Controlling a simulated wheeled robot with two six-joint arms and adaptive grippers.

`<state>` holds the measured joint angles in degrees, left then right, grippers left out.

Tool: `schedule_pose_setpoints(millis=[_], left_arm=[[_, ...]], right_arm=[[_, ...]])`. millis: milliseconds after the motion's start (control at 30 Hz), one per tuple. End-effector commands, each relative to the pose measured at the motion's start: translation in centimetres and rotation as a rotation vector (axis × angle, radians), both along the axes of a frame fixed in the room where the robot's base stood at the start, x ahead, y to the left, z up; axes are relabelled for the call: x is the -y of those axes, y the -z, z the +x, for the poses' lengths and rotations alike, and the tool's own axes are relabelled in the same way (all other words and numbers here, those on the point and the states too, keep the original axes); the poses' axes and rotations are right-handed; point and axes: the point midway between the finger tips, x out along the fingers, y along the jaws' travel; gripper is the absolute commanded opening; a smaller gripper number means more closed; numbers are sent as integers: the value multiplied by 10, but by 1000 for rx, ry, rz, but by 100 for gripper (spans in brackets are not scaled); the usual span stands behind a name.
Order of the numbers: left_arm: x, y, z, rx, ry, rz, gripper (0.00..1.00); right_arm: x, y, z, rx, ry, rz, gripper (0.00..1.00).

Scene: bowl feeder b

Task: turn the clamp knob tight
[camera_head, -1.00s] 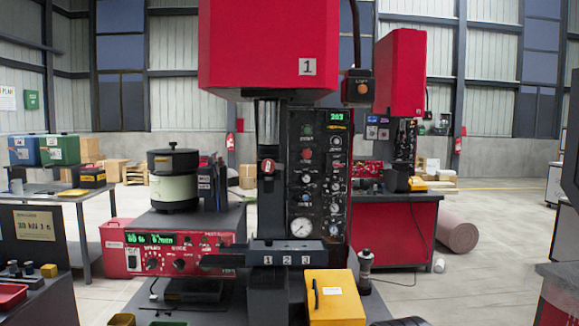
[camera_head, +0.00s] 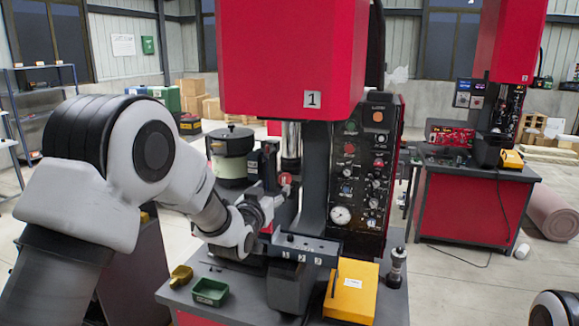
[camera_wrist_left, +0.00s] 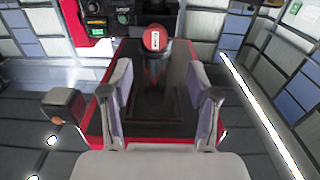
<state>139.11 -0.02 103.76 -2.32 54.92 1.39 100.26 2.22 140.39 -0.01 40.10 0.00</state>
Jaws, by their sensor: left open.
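The clamp knob (camera_head: 285,179) is a red round knob with a white label on the dark column of press 1. It also shows in the left wrist view (camera_wrist_left: 155,39), at the top middle beyond the fingertips. My left gripper (camera_head: 276,199) is close to the knob, in front of the column. In the left wrist view the left gripper (camera_wrist_left: 160,76) is open and empty, its two pads spread wide. The knob lies between the lines of the pads, apart from them. My right gripper is not seen.
The red press head (camera_head: 290,60) hangs above the column. A control panel (camera_head: 365,170) stands to the right. A grey fixture bar (camera_head: 306,248), a yellow box (camera_head: 352,290), a green bin (camera_head: 210,291) and a bowl feeder (camera_head: 230,155) are close around the left arm.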

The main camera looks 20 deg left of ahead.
Motion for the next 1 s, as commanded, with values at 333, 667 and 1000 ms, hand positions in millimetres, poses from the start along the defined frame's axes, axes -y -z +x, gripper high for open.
schedule_pose_setpoints(millis=[333, 667, 1000], left_arm=[[3, 0, 61, -4, 1, 1, 60], [3, 3, 69, -4, 1, 0, 56], [3, 3, 68, -3, 1, 1, 0]], right_arm=[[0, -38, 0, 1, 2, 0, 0], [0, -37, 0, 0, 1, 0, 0], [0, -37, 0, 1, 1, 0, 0]])
